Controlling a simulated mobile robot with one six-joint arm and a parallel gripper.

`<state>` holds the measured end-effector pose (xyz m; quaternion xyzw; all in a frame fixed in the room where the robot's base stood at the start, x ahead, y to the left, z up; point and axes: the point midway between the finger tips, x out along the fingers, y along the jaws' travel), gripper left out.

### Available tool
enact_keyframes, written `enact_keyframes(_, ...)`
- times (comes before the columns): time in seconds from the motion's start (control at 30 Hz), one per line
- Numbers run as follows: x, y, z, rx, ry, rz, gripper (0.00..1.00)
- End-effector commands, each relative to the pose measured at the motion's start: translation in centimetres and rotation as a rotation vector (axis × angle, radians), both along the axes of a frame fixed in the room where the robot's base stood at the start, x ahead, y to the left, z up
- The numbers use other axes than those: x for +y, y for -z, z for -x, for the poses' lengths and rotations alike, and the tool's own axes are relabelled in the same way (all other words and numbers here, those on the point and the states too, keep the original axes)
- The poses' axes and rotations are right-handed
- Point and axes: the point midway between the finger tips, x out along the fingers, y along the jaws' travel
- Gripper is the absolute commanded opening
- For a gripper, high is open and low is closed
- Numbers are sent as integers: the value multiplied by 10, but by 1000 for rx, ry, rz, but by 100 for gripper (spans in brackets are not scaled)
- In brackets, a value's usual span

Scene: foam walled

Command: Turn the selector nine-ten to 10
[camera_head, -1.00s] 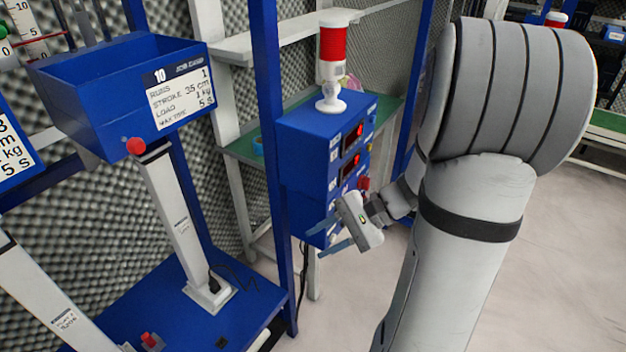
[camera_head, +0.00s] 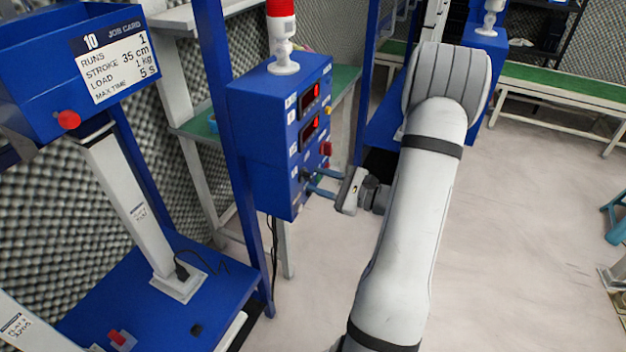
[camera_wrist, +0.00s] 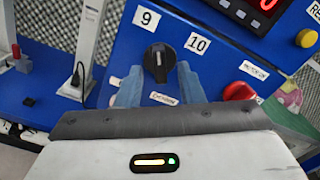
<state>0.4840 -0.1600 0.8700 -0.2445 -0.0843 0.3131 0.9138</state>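The selector nine-ten is a black knob (camera_wrist: 158,62) on the blue control box (camera_head: 262,130). It sits below the white labels 9 (camera_wrist: 146,18) and 10 (camera_wrist: 197,43) in the wrist view. Its white pointer line looks turned roughly upward, between the two labels; I cannot tell exactly which it marks. My gripper (camera_wrist: 156,86) is open, with one blue finger on each side of the knob. Whether the fingers touch it is unclear. In the head view my gripper (camera_head: 315,182) reaches the box's front face from the right.
The box also has red displays (camera_head: 310,97), a yellow button (camera_wrist: 306,38) and a red knob (camera_wrist: 239,92) to the right of the selector. A red-and-white lamp (camera_head: 283,35) stands on top. A job card 10 (camera_head: 113,64) hangs at left. Open floor lies right.

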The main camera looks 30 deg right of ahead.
Motion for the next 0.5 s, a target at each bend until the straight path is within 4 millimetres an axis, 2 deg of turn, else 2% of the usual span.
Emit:
enact_keyframes(0.2,10,0,-12,0,-1,0,35)
enact_keyframes(0.43,11,0,-13,1,-1,1,35)
enact_keyframes(0.5,11,0,-13,1,-2,1,30)
